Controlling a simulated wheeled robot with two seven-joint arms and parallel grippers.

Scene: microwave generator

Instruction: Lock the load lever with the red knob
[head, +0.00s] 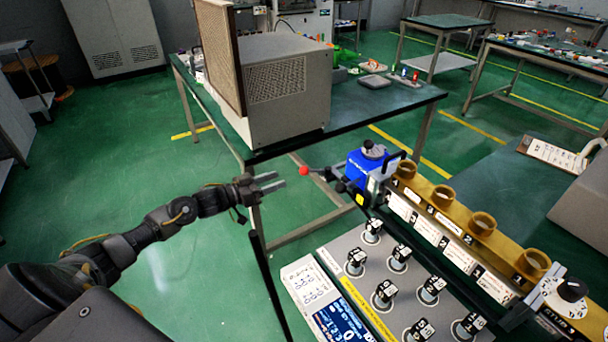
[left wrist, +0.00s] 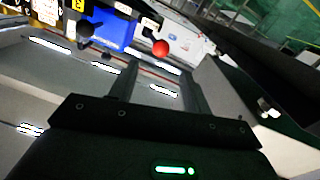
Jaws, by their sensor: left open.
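The red knob (head: 304,171) sits at the end of the load lever (head: 322,174), which sticks out to the left from the blue unit (head: 366,166) at the far end of the panel. My left gripper (head: 280,181) is open and empty, a little left of the red knob and apart from it. My right gripper is not in view.
A brass-coloured rail (head: 456,214) with several round sockets runs right from the blue unit. A grey panel (head: 345,285) with several black knobs lies in front. A large grey box (head: 285,90) stands on the green table behind.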

